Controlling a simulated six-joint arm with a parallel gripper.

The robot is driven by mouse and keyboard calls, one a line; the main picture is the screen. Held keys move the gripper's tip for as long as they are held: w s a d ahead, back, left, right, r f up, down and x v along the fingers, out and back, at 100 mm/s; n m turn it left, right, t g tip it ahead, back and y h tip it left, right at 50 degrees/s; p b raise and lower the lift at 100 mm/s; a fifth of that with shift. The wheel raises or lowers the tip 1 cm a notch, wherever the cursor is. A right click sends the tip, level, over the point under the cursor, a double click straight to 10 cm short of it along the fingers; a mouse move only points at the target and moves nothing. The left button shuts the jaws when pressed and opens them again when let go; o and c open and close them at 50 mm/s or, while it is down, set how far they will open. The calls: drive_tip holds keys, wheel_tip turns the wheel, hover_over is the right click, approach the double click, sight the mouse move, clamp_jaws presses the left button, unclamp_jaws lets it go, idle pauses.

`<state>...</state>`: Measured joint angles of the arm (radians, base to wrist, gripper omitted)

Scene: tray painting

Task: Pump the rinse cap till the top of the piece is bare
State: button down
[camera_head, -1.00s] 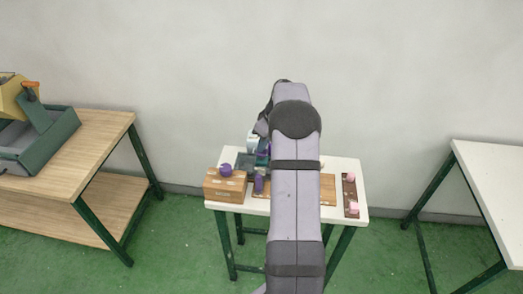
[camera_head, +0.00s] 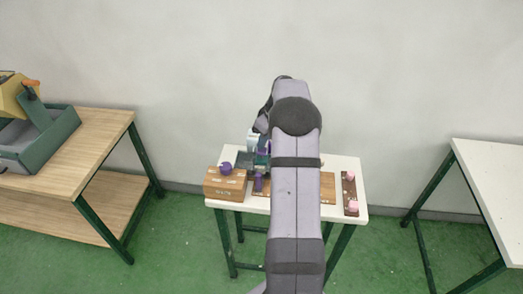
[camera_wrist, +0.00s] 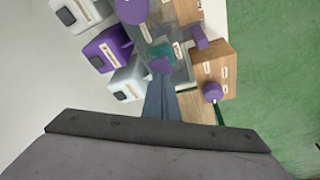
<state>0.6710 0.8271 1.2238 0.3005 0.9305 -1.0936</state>
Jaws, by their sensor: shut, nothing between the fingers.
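My gripper (camera_wrist: 162,88) is shut and empty, pointing into the work area in the wrist view. A small purple block (camera_wrist: 162,66) is right by its fingertips; I cannot tell whether they touch. A teal surface (camera_wrist: 156,50) shows just beyond it, in or over a grey tray (camera_wrist: 184,12). Beside the fingers stand a pale dispenser (camera_wrist: 126,87), a purple one (camera_wrist: 108,49) and a white one (camera_wrist: 79,13), each with a dark square and a label. The labels are too small to read, so I cannot tell which cap is the rinse. In the head view my arm hides the gripper.
A wooden box (camera_head: 225,190) with a purple knob (camera_head: 226,168) stands at the table's front left. A purple upright piece (camera_head: 258,184) is beside it. A dark strip (camera_head: 350,192) with pink pieces lies at the right. Bare white tabletop (camera_head: 342,164) shows at the back right.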

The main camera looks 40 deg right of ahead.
sight(263, 151)
drive_tip(key=shift+f+b, duration=0.6)
drive_tip(key=shift+f, duration=0.25)
drive_tip(key=shift+f+b, duration=0.55)
drive_tip(key=shift+f, duration=0.3)
drive_tip(key=shift+r, duration=0.3)
drive_tip(key=shift+r+p, duration=1)
drive_tip(key=shift+r, duration=0.35)
drive_tip(key=shift+r, duration=0.2)
drive_tip(key=shift+r+p, duration=1.65)
drive_tip(key=shift+r, duration=0.7)
